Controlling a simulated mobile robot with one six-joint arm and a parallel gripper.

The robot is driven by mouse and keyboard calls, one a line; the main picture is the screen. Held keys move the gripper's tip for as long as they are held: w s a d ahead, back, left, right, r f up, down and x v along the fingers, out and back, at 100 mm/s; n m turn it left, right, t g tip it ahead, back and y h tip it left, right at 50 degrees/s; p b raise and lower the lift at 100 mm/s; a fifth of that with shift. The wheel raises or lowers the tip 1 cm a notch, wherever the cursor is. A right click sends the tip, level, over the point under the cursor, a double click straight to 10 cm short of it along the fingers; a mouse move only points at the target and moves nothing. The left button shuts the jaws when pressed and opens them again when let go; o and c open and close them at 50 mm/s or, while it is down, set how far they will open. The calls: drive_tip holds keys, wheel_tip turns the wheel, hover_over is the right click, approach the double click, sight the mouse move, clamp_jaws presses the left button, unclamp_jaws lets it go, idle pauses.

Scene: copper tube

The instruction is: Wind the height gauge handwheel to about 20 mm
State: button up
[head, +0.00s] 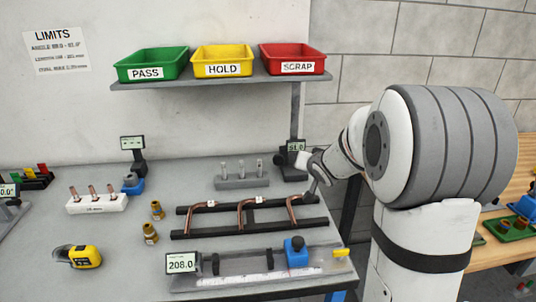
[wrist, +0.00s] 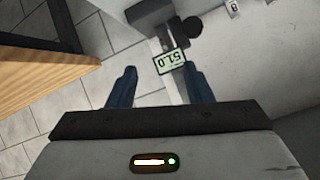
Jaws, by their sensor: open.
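The height gauge stands at the back right of the bench, with its display (head: 296,146) reading 51.0. The display also shows upside down in the wrist view (wrist: 172,60), beyond my fingertips. A round black knob (wrist: 191,27), which looks like the handwheel, is beside the display there. My gripper (wrist: 160,78) is open and empty, its two dark blue fingers spread apart. The display lies nearer the right finger. In the head view my arm's end is close in front of the gauge and hides part of it; the fingers are hard to make out there.
A copper tube fixture (head: 250,229) lies just in front of the gauge. A grey block with pins (head: 241,182) stands left of it. A shelf (head: 225,82) with green, yellow and red bins is above. A length gauge (head: 181,263) reading 208.0 is at the front.

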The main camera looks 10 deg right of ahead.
sight(279, 161)
drive_tip(key=w+a+f+y, duration=0.1)
drive_tip(key=w+f+y, duration=0.1)
drive_tip(key=w, duration=0.1)
drive_tip(key=w+a+f+t+y, duration=0.1)
drive_tip(key=w+f+y, duration=0.1)
drive_tip(key=w, duration=0.1)
drive_tip(key=w+a+f+t+y, duration=0.1)
drive_tip(key=w+f+y, duration=0.1)
drive_tip(key=w, duration=0.1)
drive_tip(key=x, duration=0.7)
drive_tip(key=shift+w+a+f, duration=0.1)
drive_tip(key=shift+w+a, duration=0.05)
drive_tip(key=shift+c, duration=0.4)
drive_tip(key=shift+p, duration=0.3)
drive_tip(key=c, duration=0.6)
